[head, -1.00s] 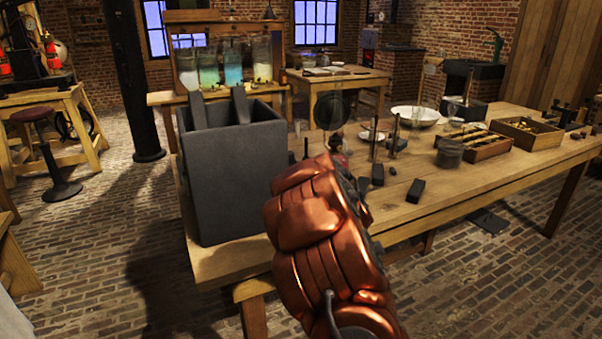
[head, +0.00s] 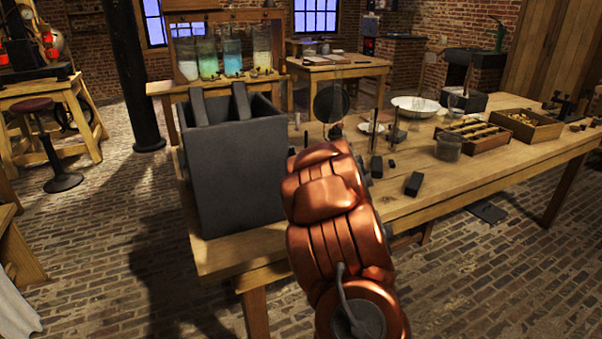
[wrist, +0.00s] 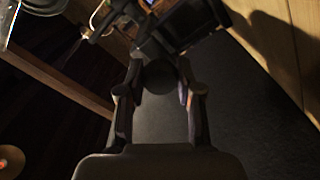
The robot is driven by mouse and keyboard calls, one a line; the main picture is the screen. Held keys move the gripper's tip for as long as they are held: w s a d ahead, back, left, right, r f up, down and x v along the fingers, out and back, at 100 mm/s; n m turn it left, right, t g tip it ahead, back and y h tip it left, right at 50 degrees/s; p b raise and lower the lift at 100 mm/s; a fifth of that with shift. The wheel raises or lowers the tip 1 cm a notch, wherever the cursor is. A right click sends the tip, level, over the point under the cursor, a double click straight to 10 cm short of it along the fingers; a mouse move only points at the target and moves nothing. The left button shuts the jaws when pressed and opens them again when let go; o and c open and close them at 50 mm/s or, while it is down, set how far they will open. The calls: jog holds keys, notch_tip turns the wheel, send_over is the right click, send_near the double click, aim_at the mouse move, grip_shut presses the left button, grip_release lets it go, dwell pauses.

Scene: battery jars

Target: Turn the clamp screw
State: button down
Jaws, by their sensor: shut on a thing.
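In the wrist view, the two fingers of my gripper (wrist: 160,88) close from either side on a dark round knob (wrist: 159,76), which appears to be the head of the clamp screw. Dark metal parts (wrist: 185,25) lie just beyond the knob. The picture is dim, so the screw's thread and the exact contact are hard to see. In the head view, my copper-coloured arm reaches over the workbench (head: 232,255) and hides the gripper and the screw.
A large grey open box (head: 238,180) with two upright slabs stands left of my arm. A dark block (head: 414,184), a glass jar (head: 448,146), a white bowl (head: 415,106) and wooden trays (head: 527,126) are on the right. The front right bench top is mostly clear.

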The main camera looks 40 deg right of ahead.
jog(key=c, duration=0.7)
grip_release()
jog(key=shift+c, duration=0.2)
jog(key=shift+v, duration=3.75)
